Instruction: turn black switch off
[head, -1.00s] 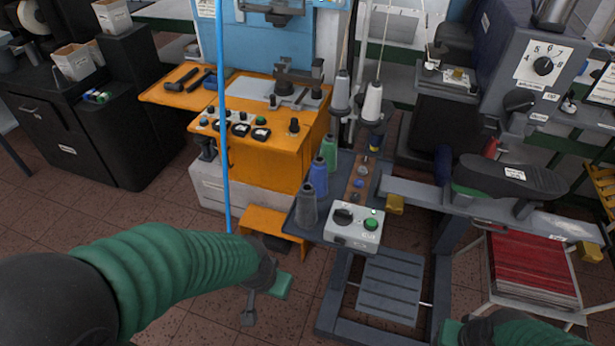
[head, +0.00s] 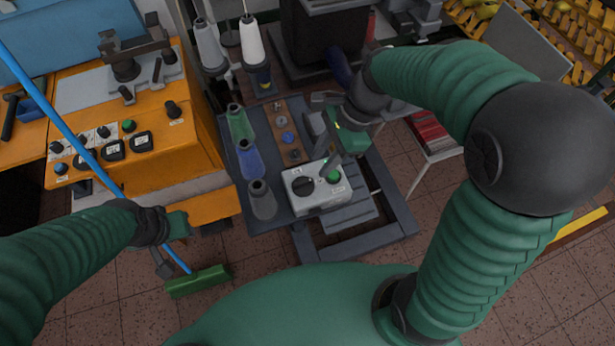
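A pale grey switch box (head: 316,203) stands at the near end of the grey bench. It has a black rotary switch (head: 303,187) on the left of its top and a green button (head: 333,176) on the right. My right gripper (head: 324,146) hangs over the box's far right side. Its fingers look spread with nothing between them; one fingertip is close to the green button, and I cannot tell whether it touches. The black switch is uncovered. My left gripper (head: 164,258) is low at the left, apart from the box, its fingers partly hidden.
Grey, blue and green thread cones (head: 244,160) stand left and behind the box. An orange machine (head: 165,155) with knobs is at the left. A blue-handled broom with a green head (head: 198,282) is beside my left gripper. A stool with red material (head: 430,132) is at the right.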

